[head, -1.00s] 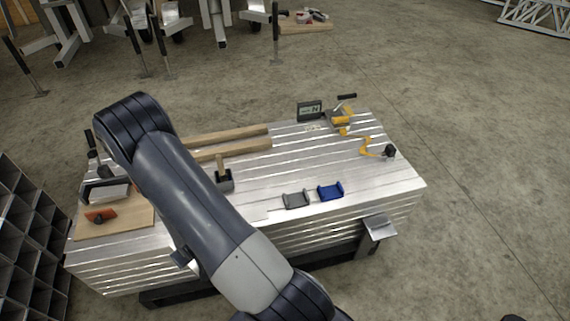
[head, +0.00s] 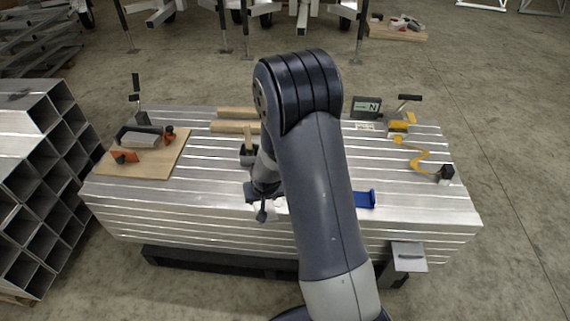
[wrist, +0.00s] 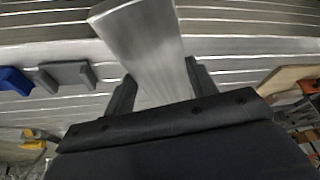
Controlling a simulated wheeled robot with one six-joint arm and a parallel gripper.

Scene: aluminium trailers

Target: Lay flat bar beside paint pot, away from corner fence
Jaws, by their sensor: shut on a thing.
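My gripper (wrist: 160,88) is shut on a flat bar (wrist: 143,38), a smooth silvery strip that juts out beyond the fingers in the wrist view. In the head view my gripper (head: 262,204) is above the front part of the slatted metal bench, left of my forearm. A dark pot with a wooden handle standing in it (head: 248,155), seemingly the paint pot, is just behind my gripper, partly hidden by my wrist. A blue bracket (head: 365,199) is right of my forearm. A grey bracket (wrist: 66,76) beside it shows in the wrist view. I cannot tell which thing is the corner fence.
A wooden board (head: 128,163) with tools lies at the bench's left end. Timber strips (head: 236,127) lie behind the pot. A small display (head: 366,108) and yellow tools (head: 398,127) are at the back right. Stacked square tubes (head: 50,165) stand left. Bare bench shows between board and pot.

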